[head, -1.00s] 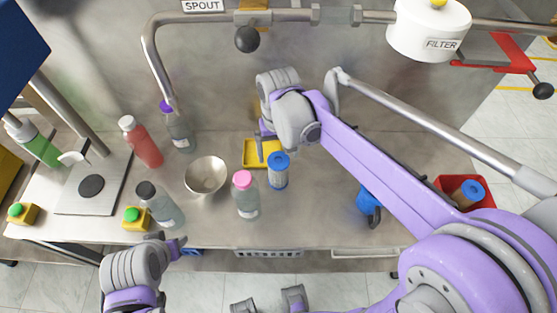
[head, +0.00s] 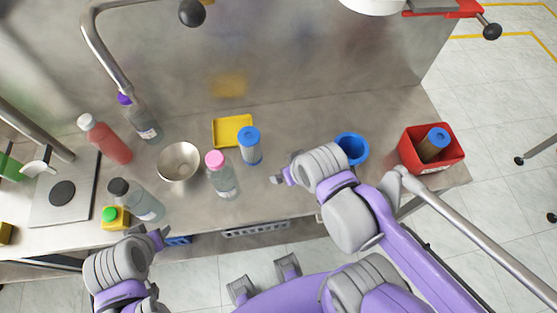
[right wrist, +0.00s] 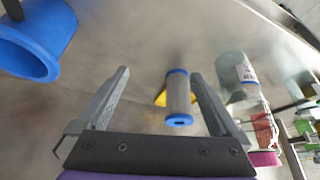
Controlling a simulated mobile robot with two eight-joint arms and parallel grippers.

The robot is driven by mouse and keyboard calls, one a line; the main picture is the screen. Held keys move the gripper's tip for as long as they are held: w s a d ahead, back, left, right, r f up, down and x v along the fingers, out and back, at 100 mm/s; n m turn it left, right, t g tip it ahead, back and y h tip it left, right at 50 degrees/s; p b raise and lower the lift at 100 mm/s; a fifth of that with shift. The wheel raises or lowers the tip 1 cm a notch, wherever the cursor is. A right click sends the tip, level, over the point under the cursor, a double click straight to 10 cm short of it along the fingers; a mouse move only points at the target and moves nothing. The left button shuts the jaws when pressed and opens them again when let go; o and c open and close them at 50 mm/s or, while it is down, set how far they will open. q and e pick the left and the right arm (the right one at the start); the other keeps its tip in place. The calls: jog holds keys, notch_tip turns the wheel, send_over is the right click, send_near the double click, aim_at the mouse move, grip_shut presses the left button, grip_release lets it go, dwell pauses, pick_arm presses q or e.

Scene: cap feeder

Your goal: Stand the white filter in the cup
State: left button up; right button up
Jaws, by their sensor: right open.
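The white filter (head: 250,150), a pale grey-white cylinder with blue end caps, stands on the counter in front of the yellow tray. The blue cup (head: 352,148) stands to its right, by the red bin. My right gripper (head: 279,178) is open and empty, between the filter and the cup and nearer the counter's front edge. In the right wrist view the filter (right wrist: 178,97) appears between the open fingers (right wrist: 158,72), ahead of them, and the cup (right wrist: 35,45) is at upper left. My left gripper (head: 163,238) is near the front edge; its jaw opening is unclear.
A pink-capped bottle (head: 221,178) stands close left of the filter. A yellow tray (head: 232,131) lies behind it. A metal bowl (head: 178,162) and several bottles are farther left. A red bin (head: 448,158) at right holds a brown filter (head: 433,145) with a blue cap.

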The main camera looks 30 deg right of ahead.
aim_at(249, 136)
jog(key=w+a+r+g, duration=0.1)
jog(key=w, duration=0.3)
jog(key=w+a+r+g, duration=0.2)
jog(key=w, duration=0.3)
jog(key=w+a+r+m+g+p, duration=0.1)
jog(key=w+a+g, duration=0.1)
jog(key=w, duration=0.3)
jog(key=shift+r, duration=0.15)
jog(key=shift+w+f, duration=0.15)
jog(key=shift+f, duration=0.15)
jog(key=f, duration=1)
jog(key=shift+s+a+f+b, duration=0.1)
jog(key=shift+s+a+b, duration=0.1)
jog(key=shift+b, duration=0.15)
